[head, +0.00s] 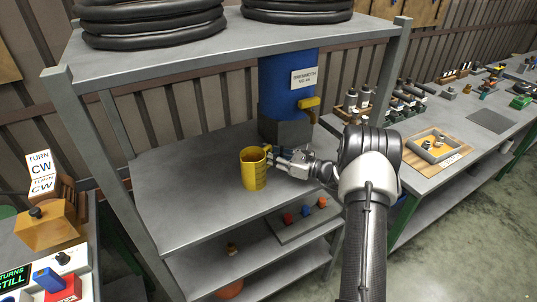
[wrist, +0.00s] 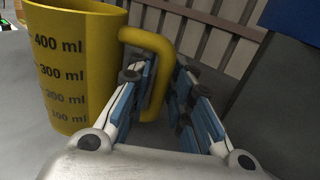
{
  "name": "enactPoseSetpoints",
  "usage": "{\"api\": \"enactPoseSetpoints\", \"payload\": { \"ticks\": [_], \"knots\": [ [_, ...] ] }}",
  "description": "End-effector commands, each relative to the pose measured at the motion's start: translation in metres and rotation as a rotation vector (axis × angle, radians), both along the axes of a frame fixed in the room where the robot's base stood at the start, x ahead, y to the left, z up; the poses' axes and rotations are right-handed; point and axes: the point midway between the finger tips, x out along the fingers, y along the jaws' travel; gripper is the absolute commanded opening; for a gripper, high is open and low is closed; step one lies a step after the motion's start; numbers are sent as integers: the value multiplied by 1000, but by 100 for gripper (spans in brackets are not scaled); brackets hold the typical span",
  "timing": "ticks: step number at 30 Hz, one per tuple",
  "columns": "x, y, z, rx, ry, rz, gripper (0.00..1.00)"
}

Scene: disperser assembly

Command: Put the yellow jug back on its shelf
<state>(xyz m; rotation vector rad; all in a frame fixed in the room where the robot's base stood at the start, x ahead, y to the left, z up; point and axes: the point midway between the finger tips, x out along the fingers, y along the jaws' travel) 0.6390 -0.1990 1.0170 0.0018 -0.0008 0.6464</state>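The yellow jug (head: 253,170) is upright at the middle shelf board (head: 190,200), to the left of the blue dispenser. I cannot tell whether its base touches the board. In the wrist view the jug (wrist: 75,70) shows black millilitre marks, and its handle points towards my gripper. My gripper (head: 275,160) reaches in from the right.
A blue dispenser (head: 283,85) with a yellow tap (head: 309,103) stands at the back of the board. Black hose coils (head: 150,22) lie on the top shelf. Coloured knobs (head: 305,211) sit on a lower panel. The board's left part is clear. A workbench (head: 425,180) stands at right.

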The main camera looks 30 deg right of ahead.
Motion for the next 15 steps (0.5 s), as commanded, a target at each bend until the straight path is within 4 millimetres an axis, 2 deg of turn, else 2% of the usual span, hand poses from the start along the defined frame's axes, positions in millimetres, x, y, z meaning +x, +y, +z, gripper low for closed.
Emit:
{"api": "enactPoseSetpoints", "payload": {
  "ticks": [4, 15],
  "knots": [
    [0, 0, 0, 0, 0, 0, 31],
    [0, 0, 5, 0, 0, 0, 31]
  ]
}}
